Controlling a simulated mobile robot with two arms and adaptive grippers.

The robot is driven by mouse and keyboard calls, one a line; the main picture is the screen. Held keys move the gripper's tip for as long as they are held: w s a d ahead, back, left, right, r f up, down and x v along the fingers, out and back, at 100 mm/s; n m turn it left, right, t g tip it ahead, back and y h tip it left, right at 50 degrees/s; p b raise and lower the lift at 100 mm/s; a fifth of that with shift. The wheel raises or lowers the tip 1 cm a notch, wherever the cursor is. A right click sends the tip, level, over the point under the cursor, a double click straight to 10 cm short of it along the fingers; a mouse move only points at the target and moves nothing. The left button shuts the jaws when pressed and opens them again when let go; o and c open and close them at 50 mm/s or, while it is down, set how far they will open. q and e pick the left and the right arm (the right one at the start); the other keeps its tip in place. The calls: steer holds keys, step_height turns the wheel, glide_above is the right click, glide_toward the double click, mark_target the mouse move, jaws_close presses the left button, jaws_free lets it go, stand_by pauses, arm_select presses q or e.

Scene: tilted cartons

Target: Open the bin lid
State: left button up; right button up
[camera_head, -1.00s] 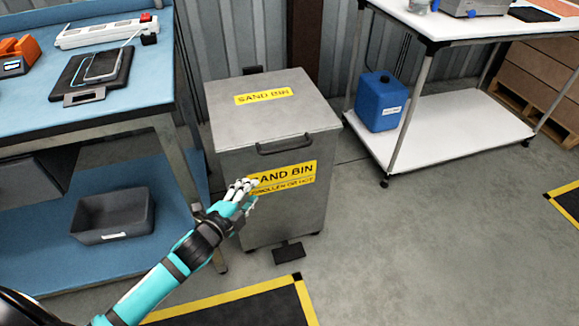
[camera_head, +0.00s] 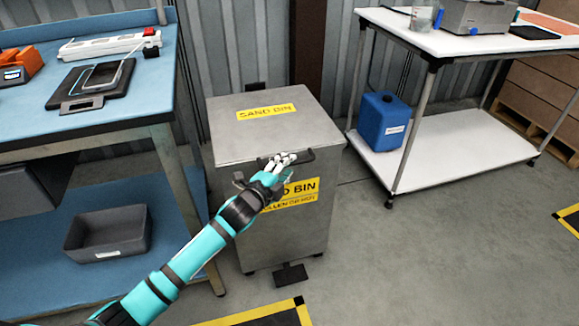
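The grey metal sand bin (camera_head: 240,220) stands on the floor between two tables. Its flat lid (camera_head: 232,136) is shut and carries a yellow "SAND BIN" label. A dark bar handle (camera_head: 308,158) runs along the lid's front edge. My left gripper (camera_head: 283,164) is at the left part of this handle, in front of the bin, and covers part of it and of the front label. I cannot tell whether its fingers touch the handle or close on it. A black pedal (camera_head: 290,274) sits at the bin's foot. My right gripper is not in view.
A blue workbench (camera_head: 80,130) stands close on the bin's left, with a grey tray (camera_head: 108,240) on its lower shelf. A white table (camera_head: 455,42) with a blue canister (camera_head: 384,122) on its shelf stands to the right. The floor to the right of the bin is clear.

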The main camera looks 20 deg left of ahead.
arm_select(q)
steer(key=shift+x, duration=1.25)
jaws_close()
steer(key=shift+f, duration=0.1)
